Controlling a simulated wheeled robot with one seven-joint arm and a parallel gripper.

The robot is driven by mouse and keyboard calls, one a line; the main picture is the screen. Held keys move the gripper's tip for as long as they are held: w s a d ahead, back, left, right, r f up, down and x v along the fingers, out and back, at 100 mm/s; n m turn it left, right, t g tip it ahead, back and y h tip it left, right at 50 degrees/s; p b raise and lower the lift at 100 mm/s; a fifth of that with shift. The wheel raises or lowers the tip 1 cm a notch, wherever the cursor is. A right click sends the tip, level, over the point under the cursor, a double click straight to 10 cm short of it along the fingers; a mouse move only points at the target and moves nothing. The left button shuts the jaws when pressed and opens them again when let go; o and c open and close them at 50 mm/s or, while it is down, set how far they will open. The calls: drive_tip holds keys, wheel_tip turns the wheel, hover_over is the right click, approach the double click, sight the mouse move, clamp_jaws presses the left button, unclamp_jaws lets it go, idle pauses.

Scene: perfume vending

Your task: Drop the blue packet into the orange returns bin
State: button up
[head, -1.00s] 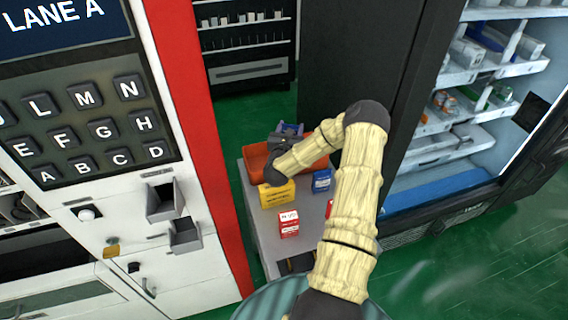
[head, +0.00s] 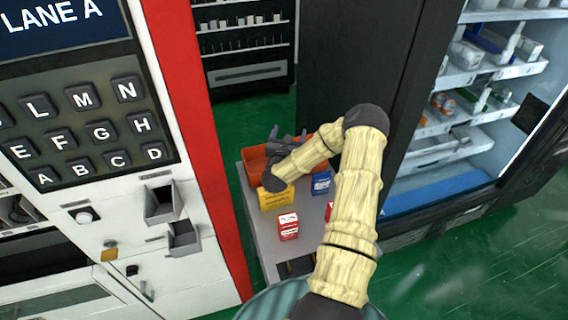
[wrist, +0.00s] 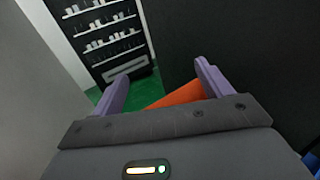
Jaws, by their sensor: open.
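The orange bin (head: 253,166) stands at the back of the grey table, partly covered by my arm. My gripper (head: 287,132) is above it, fingers spread apart and empty. In the wrist view my gripper (wrist: 162,72) shows its two purple fingers wide apart, with part of the orange bin (wrist: 178,95) beyond them. The inside of the bin is hidden, so I cannot tell what lies in it. A blue packet (head: 321,183) stands on the table right of my forearm, beside the bin.
A yellow box (head: 275,198) stands in front of the bin, and a red and white box (head: 288,226) nearer me. Another red item (head: 328,211) is mostly behind my arm. The keypad machine (head: 90,130) is on the left, an open lit cabinet (head: 440,185) on the right.

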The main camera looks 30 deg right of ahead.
drive_tip(key=b+v, duration=0.9)
drive_tip(key=v, duration=0.7)
drive_tip(key=shift+w+a+b, duration=0.15)
drive_tip(key=shift+b, duration=0.25)
drive_tip(key=shift+s, duration=0.2)
